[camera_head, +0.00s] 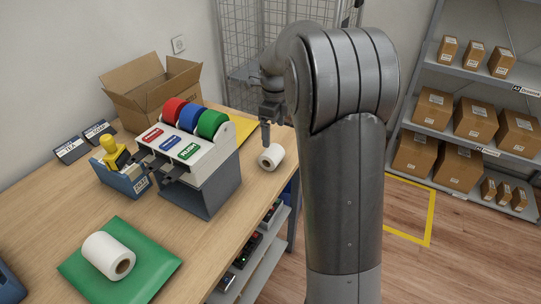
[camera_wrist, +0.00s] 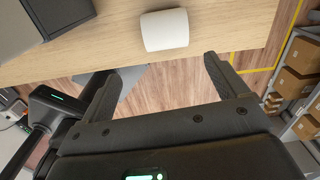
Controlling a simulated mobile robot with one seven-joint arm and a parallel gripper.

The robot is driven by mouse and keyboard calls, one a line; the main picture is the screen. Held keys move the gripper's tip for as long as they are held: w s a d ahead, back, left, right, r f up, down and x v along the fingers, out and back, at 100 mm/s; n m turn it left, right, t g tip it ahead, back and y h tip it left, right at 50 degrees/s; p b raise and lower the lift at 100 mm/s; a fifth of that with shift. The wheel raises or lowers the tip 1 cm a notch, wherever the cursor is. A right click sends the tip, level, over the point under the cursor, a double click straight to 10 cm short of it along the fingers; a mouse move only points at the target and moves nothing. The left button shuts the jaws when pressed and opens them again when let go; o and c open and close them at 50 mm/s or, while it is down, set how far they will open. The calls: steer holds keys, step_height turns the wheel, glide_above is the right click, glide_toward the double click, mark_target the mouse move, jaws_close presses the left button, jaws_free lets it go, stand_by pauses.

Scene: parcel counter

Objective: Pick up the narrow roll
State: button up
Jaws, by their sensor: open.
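A short white roll (camera_head: 271,157) lies on its side on the wooden counter, close to its right edge. In the wrist view the white roll (camera_wrist: 165,30) lies ahead of the fingertips, between their lines. My gripper (camera_head: 266,138) hangs pointing down just above and behind this roll in the head view, apart from it. In the wrist view my gripper (camera_wrist: 160,72) is open with nothing between its fingers. A second, larger-looking white roll (camera_head: 103,257) lies on a green parcel (camera_head: 150,252) at the front left.
A tape dispenser (camera_head: 215,185) with red, blue and green rolls stands left of the short roll. An open carton (camera_head: 130,95), a stamp holder (camera_head: 122,177) and small signs are further left. Bare counter (camera_head: 210,240) lies in front. Shelves (camera_head: 440,155) with boxes stand right.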

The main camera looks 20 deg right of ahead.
mark_target(272, 150)
steer(key=shift+w+d+f+m, duration=0.15)
steer(key=shift+w+f+m, duration=0.45)
steer(key=shift+f, duration=0.15)
step_height(272, 150, down, 5)
steer(key=shift+r, duration=0.1)
steer(key=shift+w+a+f, duration=0.1)
steer(key=shift+w+f, duration=0.05)
steer(key=shift+f, duration=1.3)
steer(key=shift+w+a+f, duration=0.1)
steer(key=shift+w+f, duration=0.05)
steer(key=shift+f, duration=1.3)
steer(key=shift+c, duration=0.3)
steer(key=c, duration=1.1)
